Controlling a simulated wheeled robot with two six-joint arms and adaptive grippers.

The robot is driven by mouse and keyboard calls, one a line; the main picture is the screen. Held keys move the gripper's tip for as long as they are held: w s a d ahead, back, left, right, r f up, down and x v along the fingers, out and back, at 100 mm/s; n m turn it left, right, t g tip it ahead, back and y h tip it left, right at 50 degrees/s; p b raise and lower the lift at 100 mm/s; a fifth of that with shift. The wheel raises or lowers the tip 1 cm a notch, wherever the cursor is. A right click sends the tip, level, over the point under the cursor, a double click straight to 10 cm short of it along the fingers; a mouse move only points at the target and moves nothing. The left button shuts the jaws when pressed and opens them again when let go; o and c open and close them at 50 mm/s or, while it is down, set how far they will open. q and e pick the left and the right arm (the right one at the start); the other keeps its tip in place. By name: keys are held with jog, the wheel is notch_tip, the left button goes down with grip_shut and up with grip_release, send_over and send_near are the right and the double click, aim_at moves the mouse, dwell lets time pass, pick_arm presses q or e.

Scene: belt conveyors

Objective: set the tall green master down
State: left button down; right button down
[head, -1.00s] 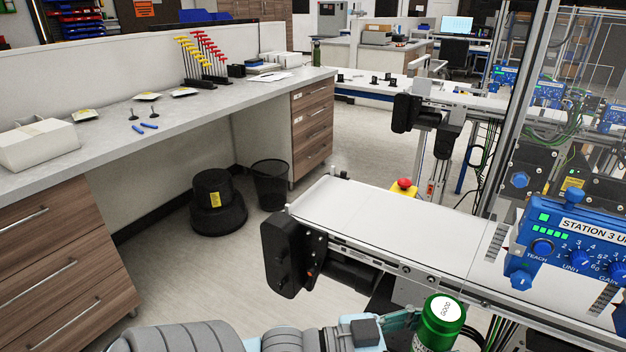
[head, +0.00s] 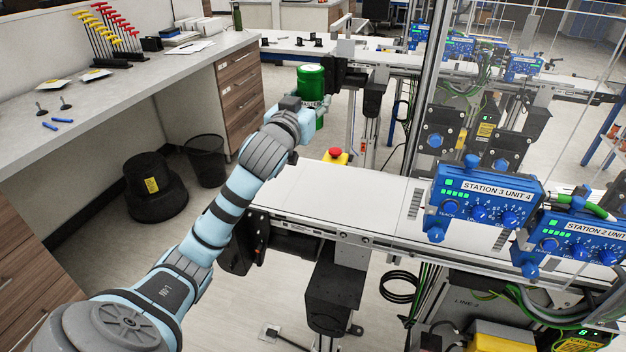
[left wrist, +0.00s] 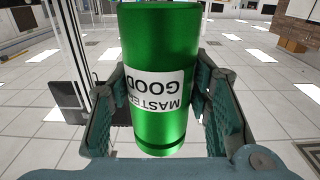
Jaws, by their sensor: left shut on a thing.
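The tall green master (head: 311,80) is a green cylinder with a white band. In the left wrist view the green master (left wrist: 160,50) has a white label reading MASTER GOOD, upside down in the picture. My left gripper (head: 316,103) is shut on it, with a finger on each side in the left wrist view (left wrist: 158,110). My left arm is stretched out forward and holds the master up, roughly upright, beyond the far edge of the near conveyor belt (head: 340,195) in the picture. I cannot tell what lies directly under it. My right gripper is not in view.
The near belt is bare. Blue station boxes (head: 485,200) stand along its right side. A red stop button (head: 335,154) sits behind the belt. A far conveyor (head: 400,72) lies behind the master. A workbench (head: 150,85) with tools is at left; a black bin (head: 205,160) stands on the floor.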

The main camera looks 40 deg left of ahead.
pick_arm(q)
notch_tip(320, 180, down, 20)
jog(key=b, duration=0.4)
jog(key=shift+a+r, duration=0.1)
jog(key=shift+r, duration=0.1)
jog(key=c, duration=0.8)
grip_release()
jog(key=shift+f, duration=0.1)
jog(key=shift+c, duration=0.2)
